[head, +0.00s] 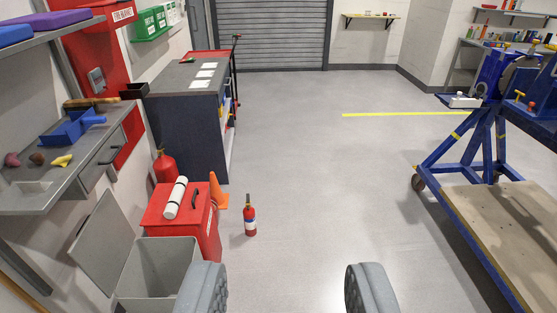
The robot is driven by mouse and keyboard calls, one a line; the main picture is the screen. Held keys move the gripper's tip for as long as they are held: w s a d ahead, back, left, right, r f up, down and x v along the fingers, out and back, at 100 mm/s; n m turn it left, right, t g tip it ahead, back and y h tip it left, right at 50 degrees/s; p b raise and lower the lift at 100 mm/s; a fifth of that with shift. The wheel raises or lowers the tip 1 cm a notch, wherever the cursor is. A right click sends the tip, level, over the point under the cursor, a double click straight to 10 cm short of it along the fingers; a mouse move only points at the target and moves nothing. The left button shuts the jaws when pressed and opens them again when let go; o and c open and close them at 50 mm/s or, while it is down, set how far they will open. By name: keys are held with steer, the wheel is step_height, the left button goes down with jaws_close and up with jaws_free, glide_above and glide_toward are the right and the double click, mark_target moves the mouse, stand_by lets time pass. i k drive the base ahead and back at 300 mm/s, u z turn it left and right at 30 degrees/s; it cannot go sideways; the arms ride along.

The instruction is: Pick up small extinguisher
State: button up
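The small extinguisher (250,219) is a red cylinder with a pale and blue label and a dark top. It stands upright on the grey floor, left of the picture's middle, just right of the red box and orange cone. My gripper (287,290) shows at the bottom edge as two grey padded fingers set wide apart, with only floor between them. It is open and empty. The extinguisher stands farther off, beyond the fingers and between their lines, nearer the left one. A larger red extinguisher (164,167) stands behind the red box, partly hidden by it.
A red box (187,222) with a white roll on it, an orange cone (217,188) and an open grey bin (157,272) crowd the left. A dark cabinet (187,128) stands behind. A blue wheeled frame (455,160) fills the right. The middle floor is clear.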

mark_target(249, 211)
steer(key=z, duration=0.05)
steer(key=i, duration=3.5)
steer(key=u, duration=0.25)
